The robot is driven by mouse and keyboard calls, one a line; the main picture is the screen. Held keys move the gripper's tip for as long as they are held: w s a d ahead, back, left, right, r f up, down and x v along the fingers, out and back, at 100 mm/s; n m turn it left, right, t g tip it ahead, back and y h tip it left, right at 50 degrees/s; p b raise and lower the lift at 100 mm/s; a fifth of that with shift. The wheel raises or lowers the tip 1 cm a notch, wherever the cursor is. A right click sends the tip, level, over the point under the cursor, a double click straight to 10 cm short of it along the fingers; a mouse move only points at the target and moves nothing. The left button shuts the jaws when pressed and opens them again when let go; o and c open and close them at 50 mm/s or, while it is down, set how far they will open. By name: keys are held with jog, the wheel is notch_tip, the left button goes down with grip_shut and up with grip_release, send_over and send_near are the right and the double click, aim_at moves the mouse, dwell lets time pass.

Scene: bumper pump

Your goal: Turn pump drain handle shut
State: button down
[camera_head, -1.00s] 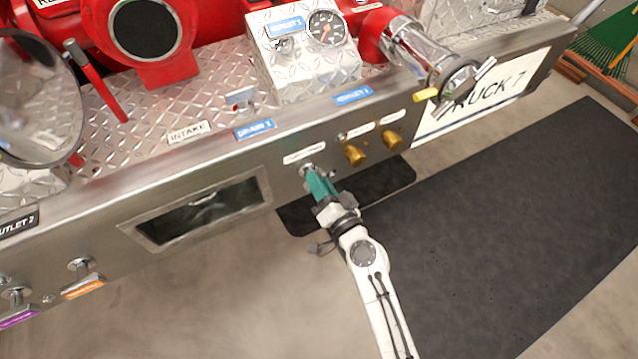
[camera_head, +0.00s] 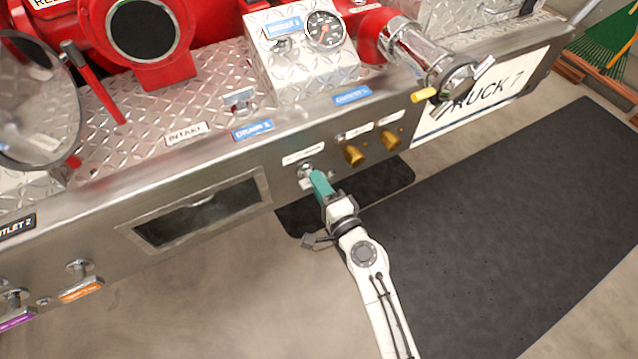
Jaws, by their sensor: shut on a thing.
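The drain handle (camera_head: 320,184) shows as a teal grip on a small metal fitting (camera_head: 306,170) on the bumper's front face, below a small white label (camera_head: 303,155). My gripper (camera_head: 331,198) is at the outer end of the teal grip and shut on it. My gripper's body hides that end of the grip, and the jaws are small in view. The label's text is too small to read.
Two brass knobs (camera_head: 354,156) sit close to the right of the handle on the bumper (camera_head: 225,165). A recessed window (camera_head: 200,210) is to the left. Handles with orange (camera_head: 82,291) and purple grips are at lower left. Open floor (camera_head: 230,310) lies in front.

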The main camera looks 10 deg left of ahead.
jog(key=shift+f, duration=0.1)
dwell(0.3)
jog(key=c, duration=1.2)
grip_release()
jog(key=shift+o, duration=0.2)
jog(key=v, duration=1.1)
jog(key=shift+b, duration=0.35)
jog(key=shift+w, duration=0.15)
